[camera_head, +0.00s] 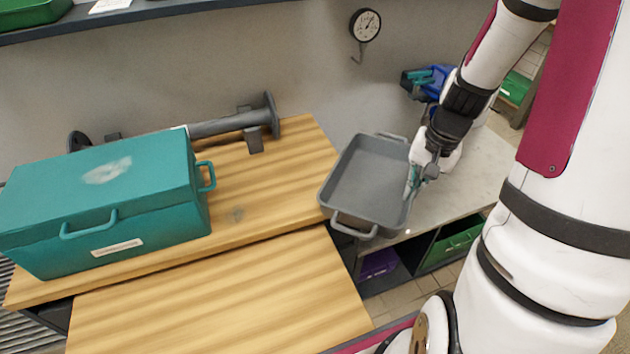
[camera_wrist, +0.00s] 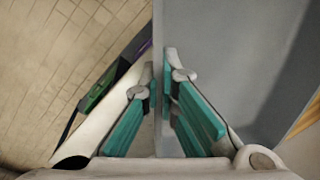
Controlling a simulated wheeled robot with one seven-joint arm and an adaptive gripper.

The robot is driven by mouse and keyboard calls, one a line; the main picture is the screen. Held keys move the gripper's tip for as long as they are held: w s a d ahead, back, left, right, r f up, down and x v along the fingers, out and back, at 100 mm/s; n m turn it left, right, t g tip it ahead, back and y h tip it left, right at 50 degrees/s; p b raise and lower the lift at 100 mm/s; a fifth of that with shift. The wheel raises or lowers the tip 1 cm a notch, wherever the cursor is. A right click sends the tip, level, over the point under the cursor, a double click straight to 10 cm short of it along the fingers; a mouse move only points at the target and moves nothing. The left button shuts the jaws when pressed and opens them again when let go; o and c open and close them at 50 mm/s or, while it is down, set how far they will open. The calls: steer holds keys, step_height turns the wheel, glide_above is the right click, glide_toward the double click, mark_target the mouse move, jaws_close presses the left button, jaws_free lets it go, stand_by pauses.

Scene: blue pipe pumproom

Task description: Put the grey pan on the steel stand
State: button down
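The grey pan (camera_head: 368,182) is a rectangular, empty tray with a loop handle at each short end, in the middle right of the head view. My gripper (camera_head: 415,180) is at its right long wall. In the wrist view the pan's wall (camera_wrist: 158,40) runs between the two teal-padded fingers (camera_wrist: 160,85), which are closed on it. The pan covers the right end of the wooden bench and part of a pale grey-topped unit (camera_head: 450,190). I cannot tell whether its underside touches anything, or whether this unit is the steel stand.
A teal toolbox (camera_head: 110,200) and a grey flanged pipe (camera_head: 225,125) lie on the wooden bench (camera_head: 270,185). A blue object (camera_head: 430,80) stands behind my gripper. Below the pale top are green (camera_head: 450,243) and purple (camera_head: 379,264) bins. The front wooden surface (camera_head: 220,300) is clear.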

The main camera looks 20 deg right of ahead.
mark_target(345, 182)
steer(key=w+a, duration=0.3)
steer(key=w+a+f, duration=0.1)
steer(key=w+a, duration=0.2)
steer(key=a, duration=0.1)
steer(key=w+a, duration=0.3)
steer(key=w, duration=0.1)
steer(key=shift+w+a+f+p, duration=0.1)
steer(key=shift+a+f+p, duration=0.05)
steer(key=shift+a+p, duration=0.2)
steer(key=shift+w+a, duration=0.35)
steer(key=shift+a, duration=0.05)
step_height(345, 182, down, 3)
steer(key=shift+s+d+r, duration=0.1)
steer(key=shift+d, duration=0.05)
steer(key=shift+f, duration=0.4)
steer(key=shift+f, duration=0.15)
steer(key=c, duration=2)
jaws_free()
steer(key=shift+o, duration=1)
